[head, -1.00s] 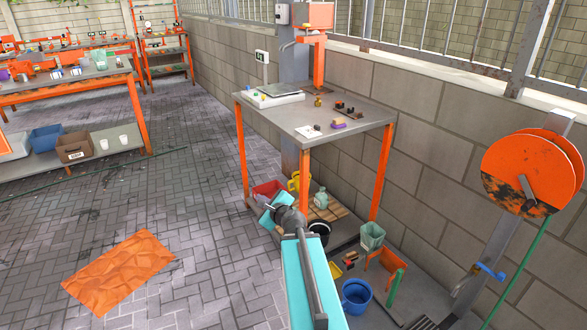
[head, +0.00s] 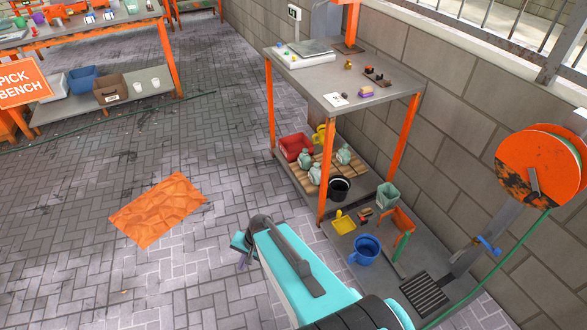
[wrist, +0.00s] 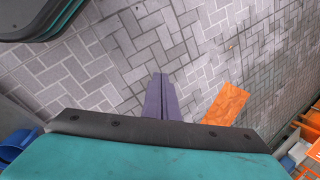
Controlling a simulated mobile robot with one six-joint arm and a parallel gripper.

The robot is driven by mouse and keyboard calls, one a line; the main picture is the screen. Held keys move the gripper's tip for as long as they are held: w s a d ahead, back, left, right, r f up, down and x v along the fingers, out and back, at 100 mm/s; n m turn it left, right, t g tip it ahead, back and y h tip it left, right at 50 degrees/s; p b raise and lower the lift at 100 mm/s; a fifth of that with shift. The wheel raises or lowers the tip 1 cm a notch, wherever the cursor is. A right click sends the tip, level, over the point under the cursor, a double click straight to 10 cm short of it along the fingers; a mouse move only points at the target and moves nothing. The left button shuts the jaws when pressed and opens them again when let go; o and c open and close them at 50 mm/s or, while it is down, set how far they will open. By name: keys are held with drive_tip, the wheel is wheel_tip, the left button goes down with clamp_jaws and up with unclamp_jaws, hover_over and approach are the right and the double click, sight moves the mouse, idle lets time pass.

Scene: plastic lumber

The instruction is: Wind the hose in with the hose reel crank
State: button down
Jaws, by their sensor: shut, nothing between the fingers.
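The hose reel (head: 540,168) is an orange drum, scraped dark in places, on a grey post at the right of the head view. A dark crank arm (head: 532,184) shows on its face. The green hose (head: 508,262) hangs from the drum and runs down to the lower edge of the head view. My gripper (head: 243,262) is well left of the reel and lower, over the paving, and apart from it. In the wrist view its two purple fingers (wrist: 162,98) are together and empty. The reel does not show clearly in the wrist view.
A steel table (head: 345,85) with orange legs stands between the paving and the block wall. An orange sheet (head: 158,208) lies on open paving at left.

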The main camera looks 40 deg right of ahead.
drive_tip(key=s+a+n+g+h+p, duration=0.1)
drive_tip(key=s+n+g+p, duration=0.2)
drive_tip(key=s, duration=0.8)
drive_tip(key=s+a+r+n+g+h+p, duration=0.1)
drive_tip(key=s+n+g+h+p, duration=0.1)
drive_tip(key=s+n+g+p, duration=0.2)
drive_tip(key=s+n+p, duration=0.1)
drive_tip(key=s+n, duration=0.2)
drive_tip(key=s, duration=0.4)
drive_tip(key=shift+a+r+n, duration=0.25)
drive_tip(key=shift+a+n, duration=0.05)
drive_tip(key=shift+a, duration=0.05)
drive_tip(key=shift+s, duration=0.15)
